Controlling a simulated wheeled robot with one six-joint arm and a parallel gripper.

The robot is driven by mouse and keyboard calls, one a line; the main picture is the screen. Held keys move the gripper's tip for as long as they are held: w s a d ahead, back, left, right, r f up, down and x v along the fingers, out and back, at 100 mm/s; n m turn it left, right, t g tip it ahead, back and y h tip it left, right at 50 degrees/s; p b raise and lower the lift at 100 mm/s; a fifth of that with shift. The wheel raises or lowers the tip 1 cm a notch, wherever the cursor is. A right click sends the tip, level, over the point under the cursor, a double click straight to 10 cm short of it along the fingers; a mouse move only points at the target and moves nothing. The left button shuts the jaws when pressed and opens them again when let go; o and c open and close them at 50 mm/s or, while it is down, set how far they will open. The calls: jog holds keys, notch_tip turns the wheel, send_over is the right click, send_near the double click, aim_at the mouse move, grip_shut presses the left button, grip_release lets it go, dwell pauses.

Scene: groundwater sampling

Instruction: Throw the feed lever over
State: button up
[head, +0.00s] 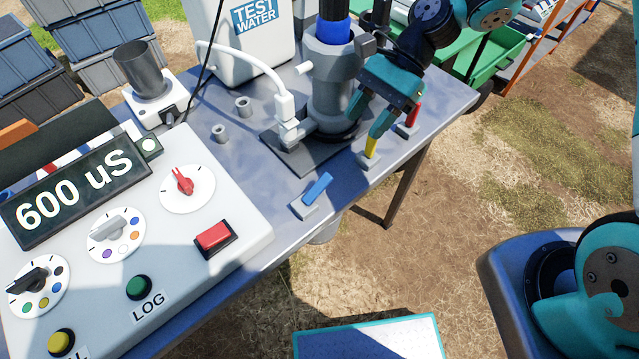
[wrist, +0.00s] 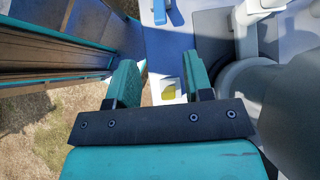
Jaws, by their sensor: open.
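Three small levers on pale bases line the table's right edge: blue (head: 318,187), yellow (head: 371,148) and red (head: 413,113). No label shows which is the feed lever. The blue lever leans over toward the upper right in the head view. My gripper (head: 364,122) is open, its teal fingers pointing down at the yellow lever. The blue lever (wrist: 159,12) is at the top of that view.
A grey cylindrical vessel (head: 331,90) stands close to the left of my gripper. A white TEST WATER container (head: 240,45) is behind it. The control panel (head: 185,240), reading 600 uS, fills the lower left. Right of the table (head: 452,95) is open ground.

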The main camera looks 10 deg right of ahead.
aim_at(325, 179)
jog(key=p+x, duration=0.1)
jog(key=x, duration=1.4)
jog(key=shift+r, duration=0.1)
grip_shut()
